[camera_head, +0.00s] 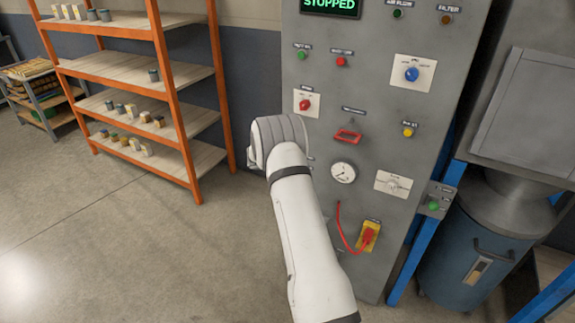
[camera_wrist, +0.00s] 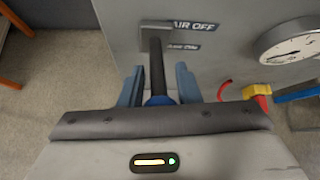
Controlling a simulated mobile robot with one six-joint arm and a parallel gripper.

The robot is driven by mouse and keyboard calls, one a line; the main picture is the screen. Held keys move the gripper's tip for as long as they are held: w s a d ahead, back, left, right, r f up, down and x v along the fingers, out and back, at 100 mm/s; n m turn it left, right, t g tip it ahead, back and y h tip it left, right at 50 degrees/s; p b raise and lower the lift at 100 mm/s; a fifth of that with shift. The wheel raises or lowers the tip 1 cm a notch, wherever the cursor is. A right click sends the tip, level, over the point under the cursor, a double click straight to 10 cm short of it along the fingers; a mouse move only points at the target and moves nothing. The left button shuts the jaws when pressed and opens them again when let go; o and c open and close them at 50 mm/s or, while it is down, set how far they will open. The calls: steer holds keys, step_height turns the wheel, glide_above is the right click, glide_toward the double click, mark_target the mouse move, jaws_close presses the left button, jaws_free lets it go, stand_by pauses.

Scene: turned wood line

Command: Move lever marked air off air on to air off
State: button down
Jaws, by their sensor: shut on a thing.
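The lever (camera_wrist: 156,62) has a dark shaft on a grey mount (camera_wrist: 158,28) in the wrist view. The label AIR OFF (camera_wrist: 195,26) is right of the mount, and a smaller AIR ON label (camera_wrist: 184,47) is just below. The shaft comes from the mount toward the camera, past the AIR ON label. My gripper (camera_wrist: 158,88) has its blue-grey fingers on both sides of the lever's lower end and is shut on it; a blue part shows between them. The exact lever angle is hard to tell. In the head view my arm hides the lever.
The grey control panel (camera_head: 378,65) carries a red handle (camera_head: 348,136), a round gauge (camera_head: 343,172), several knobs and a yellow switch with a red lever (camera_head: 367,236). Orange shelving (camera_head: 170,95) stands left. A blue drum (camera_head: 455,265) stands right. Floor at left is clear.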

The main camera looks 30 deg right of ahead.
steer(key=shift+r, duration=0.15)
steer(key=c, duration=1.5)
jaws_free()
steer(key=shift+o, duration=0.9)
steer(key=shift+s+a+r, duration=0.1)
steer(key=shift+o, duration=1.2)
steer(key=b+v, duration=0.1)
steer(key=v, duration=0.6)
steer(key=shift+s+a, duration=0.15)
steer(key=shift+a, duration=0.15)
